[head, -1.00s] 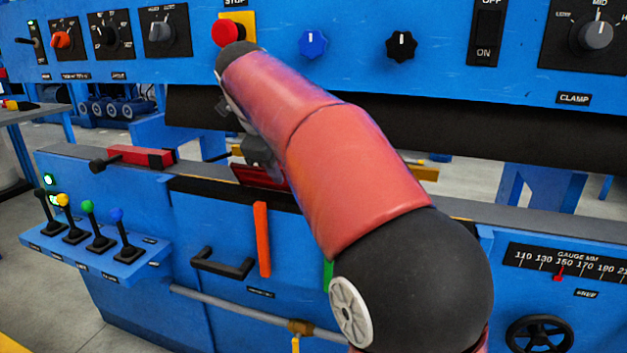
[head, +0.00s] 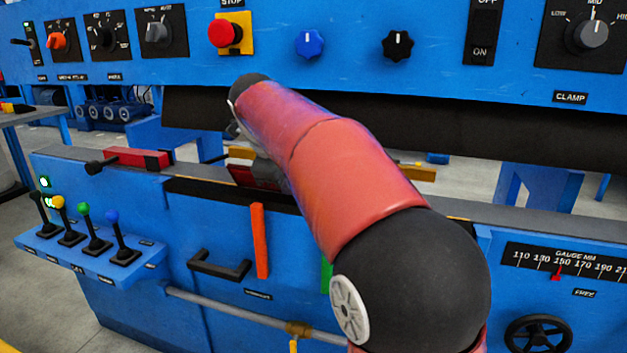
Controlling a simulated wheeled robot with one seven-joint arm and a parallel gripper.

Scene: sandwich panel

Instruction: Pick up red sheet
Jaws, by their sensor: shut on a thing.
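The red sheet (head: 240,175) shows as a small dark red patch at the machine's bed, left of my forearm. My gripper (head: 263,174) is at this sheet, shut on it. Most of the gripper is hidden behind my red and black arm, so its fingertips are hard to make out. How much of the sheet lies behind the arm cannot be told.
A yellow-brown bar (head: 415,172) runs behind my arm. A red block with a black handle (head: 138,157) sits on the bed to the left. Coloured levers (head: 85,230) stand at lower left. The blue control panel (head: 350,75) with a red stop button (head: 222,34) overhangs above.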

